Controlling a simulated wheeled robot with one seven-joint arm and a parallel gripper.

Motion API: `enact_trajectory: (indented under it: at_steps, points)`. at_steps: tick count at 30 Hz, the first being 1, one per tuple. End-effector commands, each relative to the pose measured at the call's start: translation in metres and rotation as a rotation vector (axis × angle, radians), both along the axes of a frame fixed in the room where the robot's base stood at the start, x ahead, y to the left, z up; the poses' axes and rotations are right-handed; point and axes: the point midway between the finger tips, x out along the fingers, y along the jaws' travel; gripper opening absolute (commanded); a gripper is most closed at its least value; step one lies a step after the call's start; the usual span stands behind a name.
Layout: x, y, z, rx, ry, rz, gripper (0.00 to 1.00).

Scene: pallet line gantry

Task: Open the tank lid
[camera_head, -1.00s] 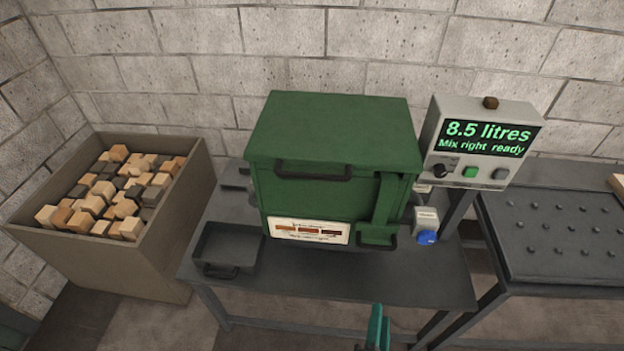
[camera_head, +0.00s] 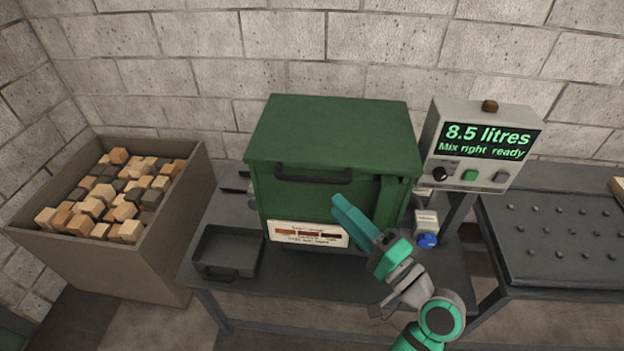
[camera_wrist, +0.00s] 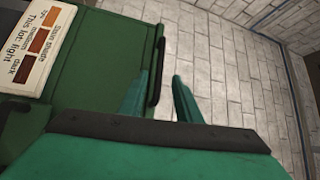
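The green tank (camera_head: 290,205) stands on a dark bench. Its green lid (camera_head: 335,132) is down, with a dark bar handle (camera_head: 313,174) along the front edge. The handle also shows in the wrist view (camera_wrist: 156,72), close to my fingertips. My gripper (camera_head: 344,204) is in front of the tank, below and right of the handle, and appears apart from it.
A control box (camera_head: 487,143) right of the tank reads "8.5 litres, Mix right, ready". A blue knob (camera_head: 427,241) sits below it. A dark tray (camera_head: 228,250) lies front left on the bench. A bin (camera_head: 160,245) of wooden blocks stands left; a studded table (camera_head: 565,235) stands right.

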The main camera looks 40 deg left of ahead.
Motion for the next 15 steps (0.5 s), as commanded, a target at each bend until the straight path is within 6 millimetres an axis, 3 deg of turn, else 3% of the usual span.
enact_trajectory:
  at_steps: [15]
  points:
    - [0.017, 0.076, 0.011, 0.001, -0.002, 0.003, 0.31]
